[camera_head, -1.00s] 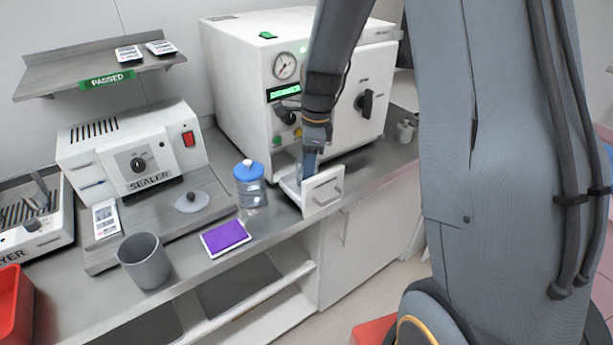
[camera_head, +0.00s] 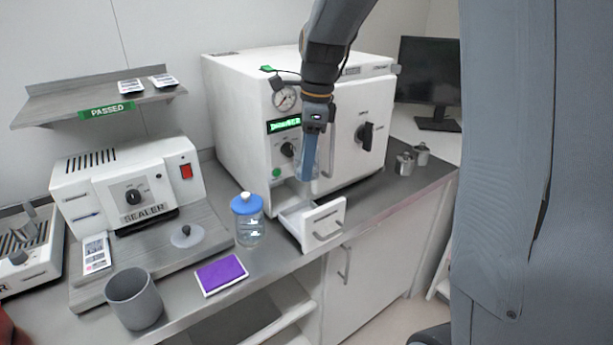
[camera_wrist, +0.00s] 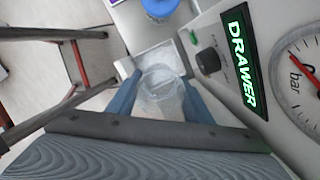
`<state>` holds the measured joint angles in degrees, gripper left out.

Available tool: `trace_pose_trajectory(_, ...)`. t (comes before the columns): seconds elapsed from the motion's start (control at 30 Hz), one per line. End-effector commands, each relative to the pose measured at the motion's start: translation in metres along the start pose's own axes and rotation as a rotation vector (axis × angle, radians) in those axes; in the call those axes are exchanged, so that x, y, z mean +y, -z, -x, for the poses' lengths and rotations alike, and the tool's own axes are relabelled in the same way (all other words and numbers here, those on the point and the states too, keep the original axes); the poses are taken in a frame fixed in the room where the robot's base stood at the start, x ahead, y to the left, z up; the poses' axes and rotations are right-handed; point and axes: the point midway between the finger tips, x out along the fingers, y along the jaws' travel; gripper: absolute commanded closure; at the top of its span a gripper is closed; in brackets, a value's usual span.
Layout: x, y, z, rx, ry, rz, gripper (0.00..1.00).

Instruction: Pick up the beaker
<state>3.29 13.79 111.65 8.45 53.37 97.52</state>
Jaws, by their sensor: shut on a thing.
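The beaker (camera_wrist: 161,88) is clear and shows in the wrist view between the two blue fingers, over the open white drawer. My gripper (camera_wrist: 160,92) is shut on it, one finger on each side. In the head view my gripper (camera_head: 308,172) points down in front of the sterilizer, above the drawer (camera_head: 325,224). There the beaker is hard to make out against the fingers and the white machine. I cannot tell exactly how far its base is above the drawer floor.
The white sterilizer (camera_head: 225,110) stands close behind my gripper. A blue-capped bottle (camera_head: 249,228), a purple pad (camera_head: 221,274) and a grey cup (camera_head: 134,301) are left of the drawer. The sealer (camera_head: 130,180) is farther left. Metal pots (camera_head: 404,164) and a monitor (camera_head: 428,75) are at right.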

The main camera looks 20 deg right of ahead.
Motion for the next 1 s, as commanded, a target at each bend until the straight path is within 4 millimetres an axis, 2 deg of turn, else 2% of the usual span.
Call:
trace_pose_trajectory(0.6, -0.001, -0.009, 0.077, 0.0, 0.003, 0.001, 0.78)
trace_pose_trajectory(1.0, -0.001, -0.014, 0.113, 0.0, 0.002, 0.001, 0.78)
